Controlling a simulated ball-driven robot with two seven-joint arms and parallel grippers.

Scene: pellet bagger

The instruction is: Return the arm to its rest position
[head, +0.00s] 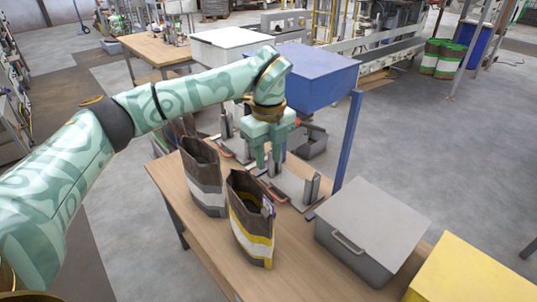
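My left arm (190,92), green with a pale pattern, reaches in from the left and bends down over the wooden table (200,235). My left gripper (268,162) points down above the metal fixtures behind the bags. Its two fingers stand apart and nothing shows between them. A dark bag with a white and yellow band (252,218) stands upright and open in front of the gripper, apart from it. A second dark bag with a white band (203,178) stands to its left. My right gripper is not in view.
A grey lidded box with a handle (370,232) and a yellow box (462,277) stand on the right. A blue hopper on a post (312,78) rises close beside my gripper. Metal fixtures (295,185) stand on the table below. Grey floor lies open at the right.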

